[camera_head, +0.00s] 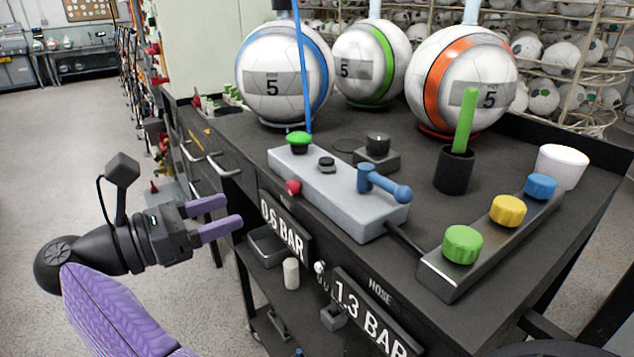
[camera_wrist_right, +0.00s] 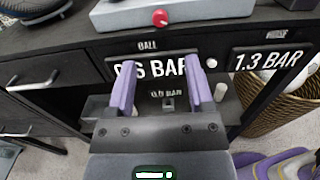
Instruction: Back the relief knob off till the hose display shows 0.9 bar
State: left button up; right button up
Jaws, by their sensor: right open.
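The hose display (camera_head: 370,318) on the bench front reads 1.3 BAR; it also shows in the right wrist view (camera_wrist_right: 268,60). A small red knob (camera_head: 293,187) sits on the front of the grey valve box (camera_head: 330,200); it also shows in the right wrist view (camera_wrist_right: 160,18). No label tells me which knob is the relief knob. My right gripper (camera_head: 222,216) is open and empty, left of the bench front and apart from the red knob. In the right wrist view its purple fingers (camera_wrist_right: 160,85) overlap the ball display (camera_wrist_right: 130,68), which reads 0.6 BAR. My left gripper is not in view.
A bar with green (camera_head: 462,244), yellow (camera_head: 507,210) and blue (camera_head: 541,186) knobs lies to the right. Three balls stand behind. The floor (camera_head: 80,150) at left is clear.

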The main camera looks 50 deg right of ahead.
aim_at(288, 189)
jog(key=x, duration=0.9)
jog(key=shift+s+d+p, duration=0.1)
jog(key=shift+p, duration=0.3)
grip_shut()
